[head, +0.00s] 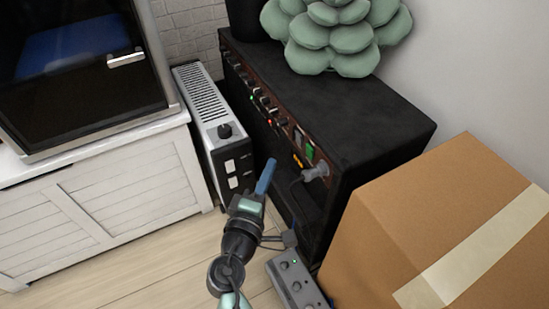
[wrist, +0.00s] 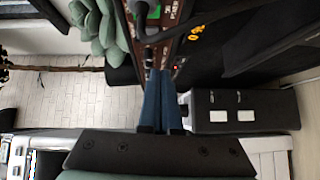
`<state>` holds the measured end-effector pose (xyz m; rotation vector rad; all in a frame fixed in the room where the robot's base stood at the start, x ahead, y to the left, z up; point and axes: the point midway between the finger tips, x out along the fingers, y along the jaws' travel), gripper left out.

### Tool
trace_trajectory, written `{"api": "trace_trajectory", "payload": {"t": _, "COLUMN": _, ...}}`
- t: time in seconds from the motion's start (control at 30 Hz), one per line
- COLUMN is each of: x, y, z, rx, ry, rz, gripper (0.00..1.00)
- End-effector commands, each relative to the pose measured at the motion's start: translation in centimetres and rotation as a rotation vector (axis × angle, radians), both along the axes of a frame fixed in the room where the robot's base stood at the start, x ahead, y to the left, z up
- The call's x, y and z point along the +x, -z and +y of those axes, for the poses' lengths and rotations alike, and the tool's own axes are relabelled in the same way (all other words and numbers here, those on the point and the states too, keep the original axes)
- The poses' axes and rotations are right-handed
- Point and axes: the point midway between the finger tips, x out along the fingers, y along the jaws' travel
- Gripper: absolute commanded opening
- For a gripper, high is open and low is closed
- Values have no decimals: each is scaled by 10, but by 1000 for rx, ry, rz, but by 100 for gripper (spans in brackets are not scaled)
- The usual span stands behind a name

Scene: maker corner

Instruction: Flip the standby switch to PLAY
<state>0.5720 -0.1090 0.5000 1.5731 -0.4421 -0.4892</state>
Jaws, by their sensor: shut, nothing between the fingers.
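The black amplifier (head: 375,120) stands against the wall, with a brown control strip of knobs, small switches and lights along its front top edge. A green-lit rocker (head: 308,152) sits nearer the strip's right end. I cannot clearly pick out the standby switch or its position; the fingers may cover it in the wrist view. My gripper (head: 268,166) is shut and empty, its blue fingers in front of the strip. In the wrist view the fingertips (wrist: 162,72) overlap the strip's edge; contact is unclear.
A grey plug (head: 316,172) with a cable sticks out near the strip's right end. A cardboard box (head: 450,210) stands at the right, a pedal (head: 296,280) on the floor, and a heater (head: 212,125) left of the amplifier. A plush succulent (head: 335,35) sits on top.

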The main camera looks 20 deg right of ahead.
Motion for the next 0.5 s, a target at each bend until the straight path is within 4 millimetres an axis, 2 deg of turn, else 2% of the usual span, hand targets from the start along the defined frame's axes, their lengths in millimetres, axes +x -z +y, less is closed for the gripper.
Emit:
{"api": "trace_trajectory", "payload": {"t": 0.03, "x": -11, "y": -1, "z": 8, "rx": 0, "ry": -2, "rz": 3, "gripper": 0}}
{"api": "trace_trajectory", "payload": {"t": 0.2, "x": -38, "y": 2, "z": 26, "rx": 0, "ry": -2, "rz": 1, "gripper": 0}}
{"api": "trace_trajectory", "payload": {"t": 0.33, "x": -51, "y": 4, "z": 34, "rx": 1, "ry": 0, "rz": 1, "gripper": 0}}
{"api": "trace_trajectory", "payload": {"t": 0.5, "x": -58, "y": 5, "z": 38, "rx": 0, "ry": 1, "rz": -1, "gripper": 0}}
